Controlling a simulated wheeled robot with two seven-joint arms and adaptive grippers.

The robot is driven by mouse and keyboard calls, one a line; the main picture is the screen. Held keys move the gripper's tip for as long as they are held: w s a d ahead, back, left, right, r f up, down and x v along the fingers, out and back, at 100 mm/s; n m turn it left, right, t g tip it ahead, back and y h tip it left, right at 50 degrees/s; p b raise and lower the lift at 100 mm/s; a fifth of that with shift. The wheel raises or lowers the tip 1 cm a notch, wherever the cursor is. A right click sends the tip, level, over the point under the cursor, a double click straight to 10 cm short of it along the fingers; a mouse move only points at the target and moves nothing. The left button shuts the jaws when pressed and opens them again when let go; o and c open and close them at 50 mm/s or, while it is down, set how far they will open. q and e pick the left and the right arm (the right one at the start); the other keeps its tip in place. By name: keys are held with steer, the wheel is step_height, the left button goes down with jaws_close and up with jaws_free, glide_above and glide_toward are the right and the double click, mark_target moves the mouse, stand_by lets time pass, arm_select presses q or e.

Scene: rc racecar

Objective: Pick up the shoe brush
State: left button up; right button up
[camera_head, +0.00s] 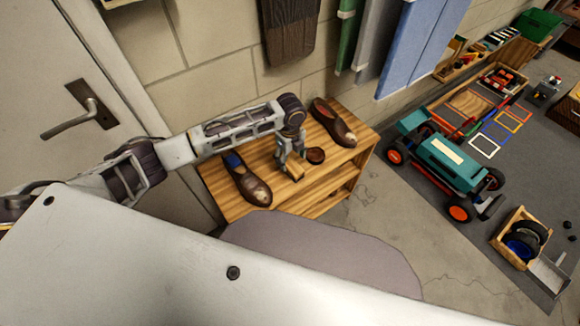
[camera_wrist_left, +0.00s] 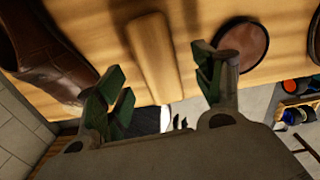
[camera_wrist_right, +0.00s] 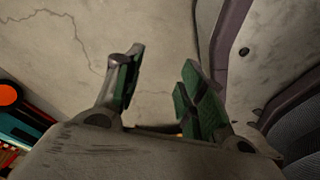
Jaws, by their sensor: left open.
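The shoe brush (camera_head: 295,173) looks like a light wooden block on the wooden shoe bench (camera_head: 222,200). It also shows in the left wrist view (camera_wrist_left: 153,55) as a long wooden bar, with a dark edge that may be bristles. My left gripper (camera_head: 290,158) is over the bench at the brush. In the left wrist view its open green-padded fingers (camera_wrist_left: 160,85) are on either side of the brush's line, with nothing held. Contact cannot be told. My right gripper (camera_wrist_right: 160,78) is open and empty above bare floor, away from the bench.
A round brown tin (camera_head: 315,156) lies right beside the brush. One brown shoe (camera_head: 248,181) is left of it and another (camera_head: 333,122) stands behind on the right. The wall is close behind the bench. A teal toy car (camera_head: 449,163) is on the mat at right.

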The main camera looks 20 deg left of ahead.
mark_target(290, 163)
arm_select(q)
steer(key=shift+s+f, duration=0.1)
steer(key=shift+f, duration=0.3)
step_height(290, 163, down, 3)
steer(key=shift+r+b, duration=0.1)
steer(key=shift+b, duration=0.25)
steer(key=shift+f, duration=0.7)
steer(key=c, duration=1.1)
steer(key=shift+c, duration=0.2)
steer(key=shift+r, duration=0.2)
arm_select(e)
steer(key=shift+w+a+r, duration=0.15)
steer(key=shift+w, duration=0.5)
steer(key=shift+w+a+r, duration=0.15)
steer(key=shift+w, duration=0.45)
